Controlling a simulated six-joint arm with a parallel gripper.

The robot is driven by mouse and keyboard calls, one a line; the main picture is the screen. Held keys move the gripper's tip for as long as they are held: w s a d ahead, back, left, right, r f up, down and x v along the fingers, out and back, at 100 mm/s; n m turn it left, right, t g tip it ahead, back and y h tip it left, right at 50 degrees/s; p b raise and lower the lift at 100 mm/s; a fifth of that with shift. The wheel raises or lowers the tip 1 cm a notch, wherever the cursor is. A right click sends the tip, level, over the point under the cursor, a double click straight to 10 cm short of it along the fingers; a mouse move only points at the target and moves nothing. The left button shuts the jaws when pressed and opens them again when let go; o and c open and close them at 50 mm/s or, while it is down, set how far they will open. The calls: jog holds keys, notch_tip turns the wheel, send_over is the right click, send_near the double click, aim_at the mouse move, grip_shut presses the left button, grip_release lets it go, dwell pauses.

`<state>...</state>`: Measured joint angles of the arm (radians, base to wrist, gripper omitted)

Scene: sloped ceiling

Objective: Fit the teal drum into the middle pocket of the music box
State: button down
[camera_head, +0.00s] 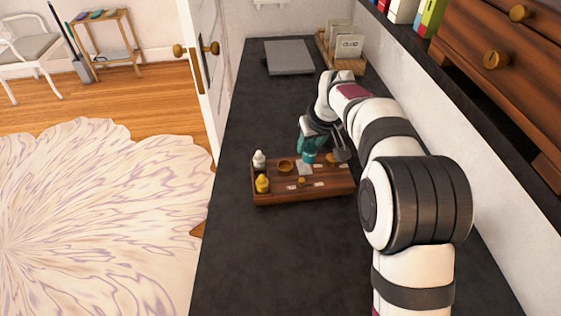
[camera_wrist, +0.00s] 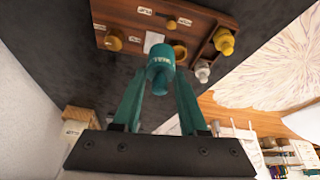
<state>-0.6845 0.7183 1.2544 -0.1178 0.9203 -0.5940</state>
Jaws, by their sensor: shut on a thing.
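The teal drum (camera_wrist: 160,66) is held between the fingers of my gripper (camera_wrist: 160,82) in the wrist view, with a small light marking on it. In the head view the drum (camera_head: 308,157) shows just below my gripper, over the back part of the music box. The music box (camera_head: 300,197) is a low brown wooden tray on the dark counter; it also shows at the top of the wrist view (camera_wrist: 120,14). A white patch (camera_head: 304,169) lies near its middle, close under the drum. I cannot tell whether the drum touches the box.
On the box's left side stand a white bottle-shaped piece (camera_head: 259,159) and a yellow one (camera_head: 262,184). A round brown piece (camera_head: 285,166) sits beside the white patch. A grey flat case (camera_head: 288,57) and a wooden card rack (camera_head: 345,48) are farther back. The front counter is clear.

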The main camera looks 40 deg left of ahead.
jog(key=s+a+f, duration=0.1)
jog(key=a+f, duration=0.1)
jog(key=a, duration=0.1)
jog(key=s+a+f, duration=0.2)
jog(key=a, duration=0.2)
jog(key=s+a+f, duration=0.2)
jog(key=a, duration=0.2)
jog(key=shift+s+a+f, duration=0.2)
jog(key=shift+s+f, duration=0.05)
jog(key=shift+f, duration=0.15)
notch_tip(320, 180, down, 4)
jog(key=shift+s+a+f, duration=0.1)
jog(key=shift+a, duration=0.05)
jog(key=shift+f, duration=0.1)
jog(key=shift+c, duration=2.2)
grip_release()
